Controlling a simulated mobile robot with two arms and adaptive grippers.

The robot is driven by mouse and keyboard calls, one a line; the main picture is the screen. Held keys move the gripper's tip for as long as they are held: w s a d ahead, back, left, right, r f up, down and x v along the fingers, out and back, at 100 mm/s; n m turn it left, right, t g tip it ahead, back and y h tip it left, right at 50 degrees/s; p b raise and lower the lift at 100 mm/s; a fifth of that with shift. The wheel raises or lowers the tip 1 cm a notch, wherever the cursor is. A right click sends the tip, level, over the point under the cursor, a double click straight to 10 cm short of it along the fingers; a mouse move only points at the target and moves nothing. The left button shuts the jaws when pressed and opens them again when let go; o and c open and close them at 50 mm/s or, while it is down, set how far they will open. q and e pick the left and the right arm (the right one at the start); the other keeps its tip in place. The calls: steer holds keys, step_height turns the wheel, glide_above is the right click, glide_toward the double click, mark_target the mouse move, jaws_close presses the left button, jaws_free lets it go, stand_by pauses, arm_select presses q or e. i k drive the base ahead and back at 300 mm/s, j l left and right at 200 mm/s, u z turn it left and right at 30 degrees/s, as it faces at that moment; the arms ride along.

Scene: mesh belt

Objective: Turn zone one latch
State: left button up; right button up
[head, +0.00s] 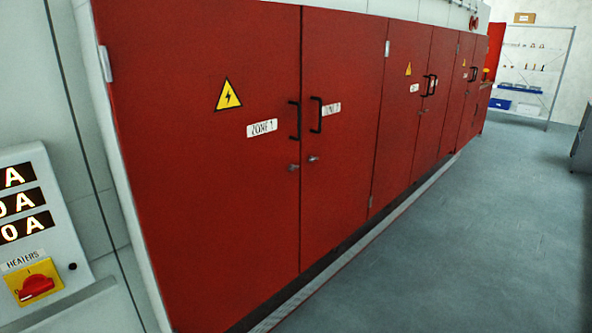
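The zone one cabinet has two red doors. The left door (205,190) carries a yellow warning triangle (228,95) and a white "ZONE 1" label (262,128). The right door (340,180) has a second white label, partly covered by its handle. Two black bar handles, the left one (294,120) and the right one (316,115), flank the seam. Below them are two small metal latches, one on the left door (293,167) and one on the right door (313,158). Both doors look closed. Neither of my grippers is in view.
More red cabinet doors (405,110) run toward the back right. A grey panel with displays and a red-and-yellow "HEATERS" switch (37,284) stands at the lower left. A shelf rack (535,75) is far back.

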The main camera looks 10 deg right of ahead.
mark_target(291, 168)
steer(key=i+l, duration=0.15)
steer(key=l, duration=0.2)
steer(key=i+l+u, duration=0.1)
steer(key=l, duration=0.25)
steer(key=i+l+u, duration=0.1)
steer(key=i+l, duration=0.25)
steer(key=l, duration=0.35)
steer(key=i+l+u, duration=0.1)
steer(key=l, duration=0.25)
steer(key=i, duration=0.05)
